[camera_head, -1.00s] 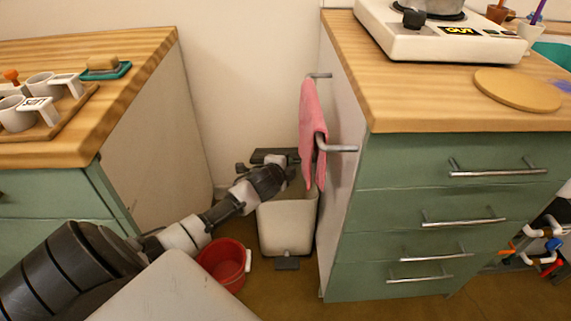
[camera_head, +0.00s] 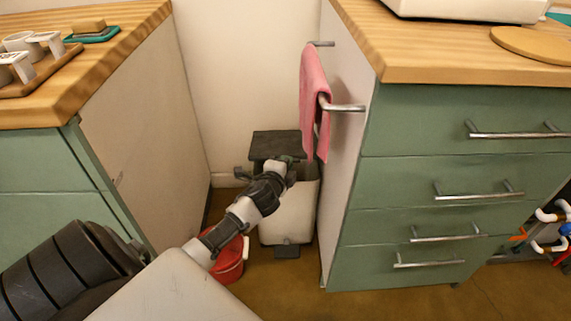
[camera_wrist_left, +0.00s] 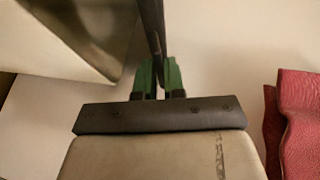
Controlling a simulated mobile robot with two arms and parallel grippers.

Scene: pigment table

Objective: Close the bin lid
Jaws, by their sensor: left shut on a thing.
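The bin (camera_head: 288,215) is a cream-white box with a dark pedal, on the floor between the two cabinets. Its dark grey lid (camera_head: 275,143) stands up at the back, near the wall, so the bin is open. My left gripper (camera_head: 290,168) is at the bin's top, by the lid's right side. In the left wrist view its green fingers (camera_wrist_left: 158,78) are shut on the lid (camera_wrist_left: 152,25), seen edge-on as a thin dark strip. The bin's open top (camera_wrist_left: 85,25) shows at the upper left there. My right gripper is not in view.
A pink towel (camera_head: 313,100) hangs from a rail on the right cabinet (camera_head: 450,180), close to the gripper; it also shows in the left wrist view (camera_wrist_left: 298,130). A red bucket (camera_head: 230,262) stands left of the bin under my arm. The left cabinet (camera_head: 140,130) bounds the gap.

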